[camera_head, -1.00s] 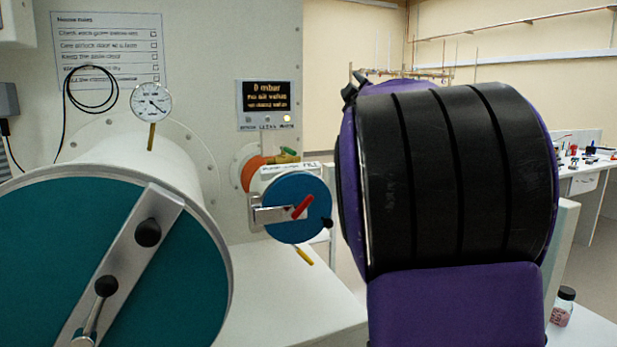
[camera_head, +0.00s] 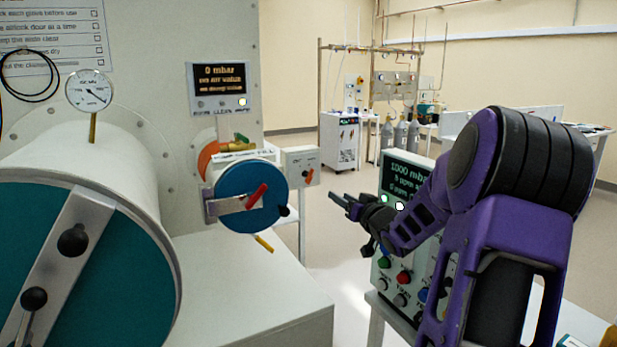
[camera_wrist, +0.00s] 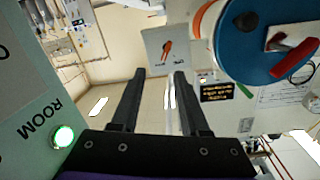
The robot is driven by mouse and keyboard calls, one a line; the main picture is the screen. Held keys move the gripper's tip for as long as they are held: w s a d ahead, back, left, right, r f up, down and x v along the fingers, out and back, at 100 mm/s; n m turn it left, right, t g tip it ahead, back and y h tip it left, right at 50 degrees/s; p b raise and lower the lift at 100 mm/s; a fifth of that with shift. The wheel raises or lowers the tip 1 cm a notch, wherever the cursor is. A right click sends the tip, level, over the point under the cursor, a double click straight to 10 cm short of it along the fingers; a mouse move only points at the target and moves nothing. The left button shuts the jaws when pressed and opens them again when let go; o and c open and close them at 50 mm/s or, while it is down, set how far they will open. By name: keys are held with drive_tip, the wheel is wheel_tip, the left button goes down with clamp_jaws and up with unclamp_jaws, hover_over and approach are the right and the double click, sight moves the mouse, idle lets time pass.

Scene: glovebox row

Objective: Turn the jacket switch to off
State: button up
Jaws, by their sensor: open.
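A small pale switch box (camera_head: 300,166) with an orange-red lever (camera_head: 308,170) stands just right of the blue round hatch; its lettering is too small to read, so I cannot tell for sure that it is the jacket switch. The wrist view shows the box (camera_wrist: 152,54) ahead, beyond the fingertips, with its lever (camera_wrist: 166,48) slanted. My gripper (camera_head: 341,201) is to the right of the box and a little lower in the head view, apart from it. In the wrist view my gripper (camera_wrist: 160,74) is open, with nothing between its two dark fingers.
The blue hatch (camera_head: 240,205) with a red handle and the large teal airlock door (camera_head: 120,270) are at left. A control panel (camera_head: 405,170) with a lit display and coloured buttons stands behind my arm. A white bench top (camera_head: 235,285) lies below the hatch.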

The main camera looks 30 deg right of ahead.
drive_tip(key=s+m, duration=0.2)
drive_tip(key=y, duration=0.1)
approach(311, 178)
drive_tip(key=shift+t, duration=0.3)
drive_tip(key=w, duration=0.8)
drive_tip(key=shift+w+d+f, duration=0.2)
drive_tip(key=shift+w+d, duration=0.05)
drive_tip(key=shift+d, duration=0.05)
drive_tip(key=shift+c, duration=0.2)
clamp_jaws()
